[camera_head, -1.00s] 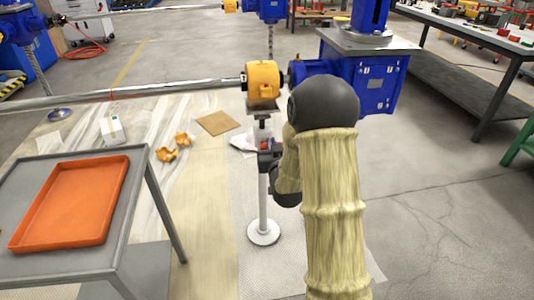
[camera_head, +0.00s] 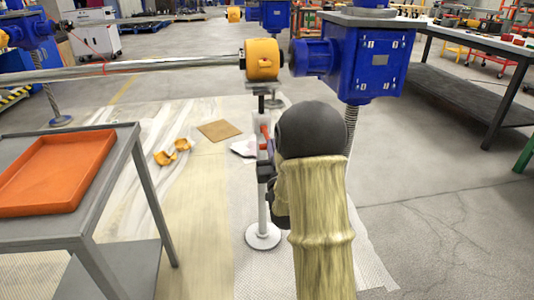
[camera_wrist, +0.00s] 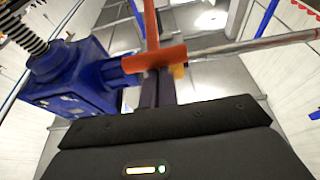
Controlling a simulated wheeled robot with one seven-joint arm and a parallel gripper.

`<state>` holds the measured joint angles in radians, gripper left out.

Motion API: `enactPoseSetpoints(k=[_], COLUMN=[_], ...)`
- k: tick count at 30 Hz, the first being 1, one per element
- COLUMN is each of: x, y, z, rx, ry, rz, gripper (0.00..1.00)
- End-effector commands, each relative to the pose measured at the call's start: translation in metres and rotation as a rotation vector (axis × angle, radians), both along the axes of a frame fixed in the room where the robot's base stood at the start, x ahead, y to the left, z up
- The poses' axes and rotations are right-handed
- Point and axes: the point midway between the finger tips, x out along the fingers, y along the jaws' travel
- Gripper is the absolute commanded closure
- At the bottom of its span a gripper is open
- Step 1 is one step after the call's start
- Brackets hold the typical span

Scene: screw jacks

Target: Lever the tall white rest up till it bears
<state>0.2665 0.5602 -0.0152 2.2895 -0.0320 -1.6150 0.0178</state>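The tall white rest (camera_head: 263,213) stands upright on a round foot under a yellow collar (camera_head: 262,60) on the long bar. Its dark head is just below the collar; I cannot tell whether they touch. An orange-red lever (camera_head: 266,138) sticks up beside the upper post. In the wrist view the lever's thick orange grip (camera_wrist: 153,59) lies across my fingertips. My gripper (camera_head: 266,171) is beside the post below the lever, partly hidden by my arm. In the wrist view its two dark fingers (camera_wrist: 157,85) are close together, with no grip between them.
A blue gearbox (camera_head: 360,62) hangs on a screw right of the collar. A grey table (camera_head: 122,150) with an orange tray (camera_head: 55,172) stands at left. Orange pieces (camera_head: 172,153) and brown card (camera_head: 218,130) lie on the floor sheet. Floor at right is open.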

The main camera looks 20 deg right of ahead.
Motion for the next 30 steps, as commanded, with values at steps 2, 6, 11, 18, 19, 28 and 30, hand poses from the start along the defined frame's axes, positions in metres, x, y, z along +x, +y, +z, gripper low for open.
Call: enactPoseSetpoints(k=[2, 6, 11, 18, 19, 28, 30], x=[-0.001, -0.003, -0.003, -0.003, -0.002, -0.002, -0.002], y=[-0.002, -0.006, -0.008, -0.009, -0.009, -0.009, -0.009], z=[-0.016, -0.029, -0.042, -0.056, -0.057, -0.062, -0.063], rx=[0.002, 0.002, 0.004, 0.003, 0.003, 0.005, 0.005], ry=[0.007, 0.008, 0.008, 0.008, 0.008, 0.014, 0.015], rz=[-0.003, -0.009, -0.013, -0.015, -0.015, -0.014, -0.013], gripper=[1.00, 1.00, 1.00, 1.00, 1.00, 1.00, 1.00])
